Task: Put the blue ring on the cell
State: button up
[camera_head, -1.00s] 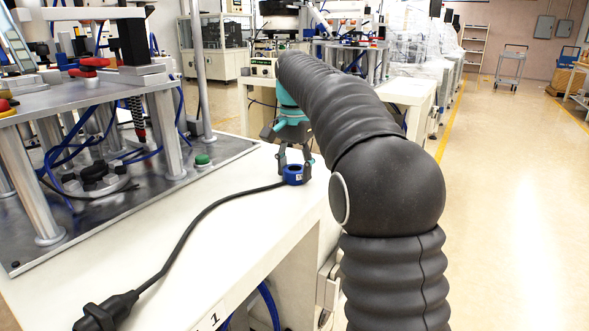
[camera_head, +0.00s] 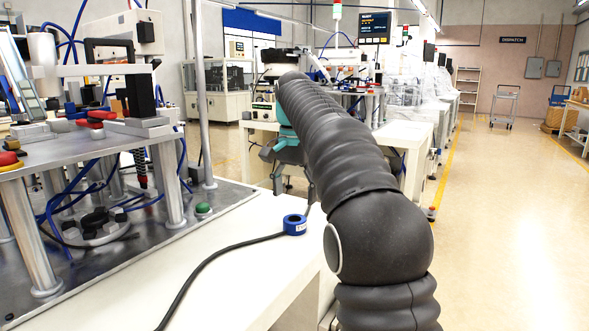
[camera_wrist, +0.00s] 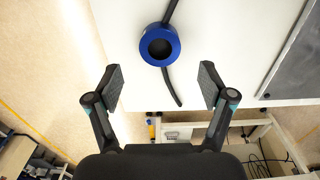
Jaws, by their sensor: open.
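The blue ring (camera_head: 294,229) lies on the white tabletop (camera_head: 255,265) near its right edge. A black cable (camera_head: 215,262) shows on two sides of it; I cannot tell whether it runs through or under the ring. In the wrist view the ring (camera_wrist: 160,61) lies beyond the fingertips, its dark opening facing the camera. My gripper (camera_wrist: 161,80) is open and empty, its fingers wide apart. In the head view the gripper is above the ring, partly hidden by my arm. A machine cell with a metal base plate (camera_head: 228,198) stands on the left.
The cell has metal posts (camera_head: 168,190), blue hoses, a green button (camera_head: 203,208) and red-handled clamps (camera_head: 97,118). The tabletop between plate and ring is clear except for the cable. Open floor (camera_head: 510,230) lies to the right; more workstations stand behind.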

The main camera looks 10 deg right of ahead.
aim_at(295, 220)
notch_tip(295, 220, up, 6)
jog(key=shift+f, duration=0.25)
jog(key=shift+s, duration=0.1)
jog(key=s+f+n+t, duration=0.2)
jog(key=s, duration=0.6)
jog(key=s+f+n+t, duration=0.1)
jog(key=s+f+n, duration=0.15)
jog(key=s, duration=0.45)
jog(key=s+f+n+t, duration=0.2)
jog(key=s+f+n, duration=0.2)
jog(key=s+f, duration=1.3)
jog(key=shift+f+t, duration=0.3)
jog(key=shift+f, duration=0.05)
